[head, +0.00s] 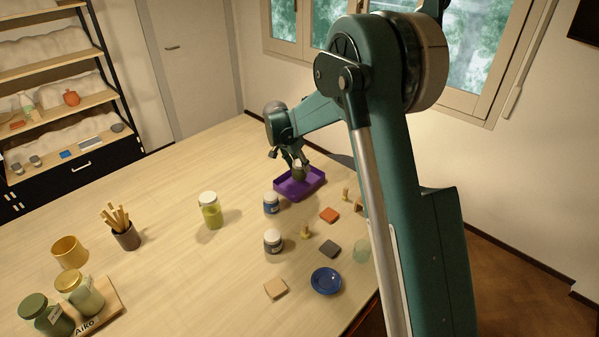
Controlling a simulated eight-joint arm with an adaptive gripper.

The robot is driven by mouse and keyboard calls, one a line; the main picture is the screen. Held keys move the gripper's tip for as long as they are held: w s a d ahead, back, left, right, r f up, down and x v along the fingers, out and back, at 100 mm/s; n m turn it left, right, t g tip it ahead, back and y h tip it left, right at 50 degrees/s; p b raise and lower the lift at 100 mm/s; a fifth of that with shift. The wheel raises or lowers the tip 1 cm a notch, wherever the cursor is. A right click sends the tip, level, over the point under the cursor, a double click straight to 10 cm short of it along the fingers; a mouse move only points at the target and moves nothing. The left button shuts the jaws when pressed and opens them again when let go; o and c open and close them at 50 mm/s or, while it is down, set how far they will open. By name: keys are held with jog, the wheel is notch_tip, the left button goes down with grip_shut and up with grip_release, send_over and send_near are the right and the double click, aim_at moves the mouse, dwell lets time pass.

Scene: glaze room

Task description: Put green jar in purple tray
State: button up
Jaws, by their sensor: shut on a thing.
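My gripper (296,162) is at the far side of the table, shut on a small green jar (299,173). The fingers hide part of the jar. The purple tray (311,189) lies on the table directly below the gripper. The held jar shows against the tray's inside, near its back wall. I cannot tell whether the jar touches the tray floor or hangs just above it.
A blue jar (271,204) stands close to the tray's front left. A grey jar (273,241), a yellow-green jar (210,212), an orange block (329,215) and a blue dish (326,281) are nearer. Larger jars (80,293) stand at lower left.

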aim_at(300, 171)
jog(key=shift+f, duration=1.85)
jog(key=shift+f, duration=0.15)
jog(key=o, duration=1.1)
jog(key=v, duration=1.2)
jog(key=shift+d+r, duration=0.1)
jog(key=shift+r, duration=0.15)
